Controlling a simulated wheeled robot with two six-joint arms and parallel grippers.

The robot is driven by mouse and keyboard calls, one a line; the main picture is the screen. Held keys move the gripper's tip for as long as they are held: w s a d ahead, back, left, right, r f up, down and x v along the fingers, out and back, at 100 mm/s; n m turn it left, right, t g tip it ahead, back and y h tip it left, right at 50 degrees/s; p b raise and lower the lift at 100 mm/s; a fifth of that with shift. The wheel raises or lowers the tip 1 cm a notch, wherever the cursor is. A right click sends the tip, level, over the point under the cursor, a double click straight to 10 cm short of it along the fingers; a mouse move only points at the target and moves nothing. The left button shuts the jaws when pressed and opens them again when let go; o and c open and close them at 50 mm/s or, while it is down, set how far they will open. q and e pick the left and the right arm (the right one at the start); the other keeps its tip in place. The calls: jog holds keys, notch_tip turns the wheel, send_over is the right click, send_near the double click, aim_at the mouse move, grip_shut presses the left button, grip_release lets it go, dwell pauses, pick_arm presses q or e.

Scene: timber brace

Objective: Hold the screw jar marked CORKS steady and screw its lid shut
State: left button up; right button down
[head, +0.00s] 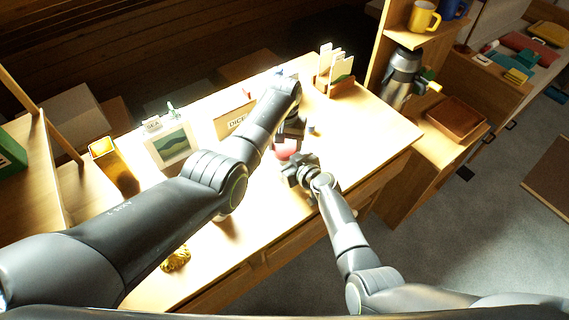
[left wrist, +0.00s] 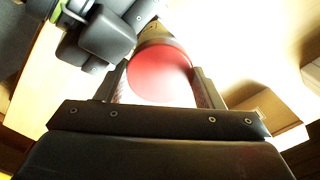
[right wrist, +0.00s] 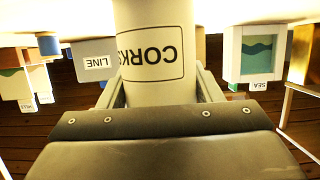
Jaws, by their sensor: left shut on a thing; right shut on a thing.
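The jar marked CORKS (right wrist: 155,60) is pale with a framed label, upside down in the right wrist picture. My right gripper (right wrist: 158,90) is shut on its body, one finger on each side. The round red lid (left wrist: 160,75) is seen from above in the left wrist view, between the fingers of my left gripper (left wrist: 162,88), which is shut on it. In the head view the lid (head: 286,150) is a small red patch between my left gripper (head: 289,134) and my right gripper (head: 297,168). I cannot tell how the lid sits on the jar.
The desk (head: 380,135) holds a box marked DICE (head: 234,122), a framed picture (head: 173,146), a yellow container (head: 113,165) and a card rack (head: 335,84). A yellow object (head: 176,259) lies near the front edge. The right part of the desk is clear.

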pick_arm(q)
jog(key=o, duration=1.1)
jog(key=shift+d+r, duration=0.1)
jog(key=shift+r, duration=2.2)
jog(key=shift+c, duration=0.4)
jog(key=n, duration=0.1)
jog(key=r+n, duration=0.1)
jog(key=n, duration=0.3)
jog(key=shift+r, duration=0.4)
jog(key=n, duration=0.1)
jog(key=r+n, duration=0.1)
jog(key=n, duration=0.2)
jog(key=shift+r+n, duration=0.3)
jog(key=shift+n, duration=0.1)
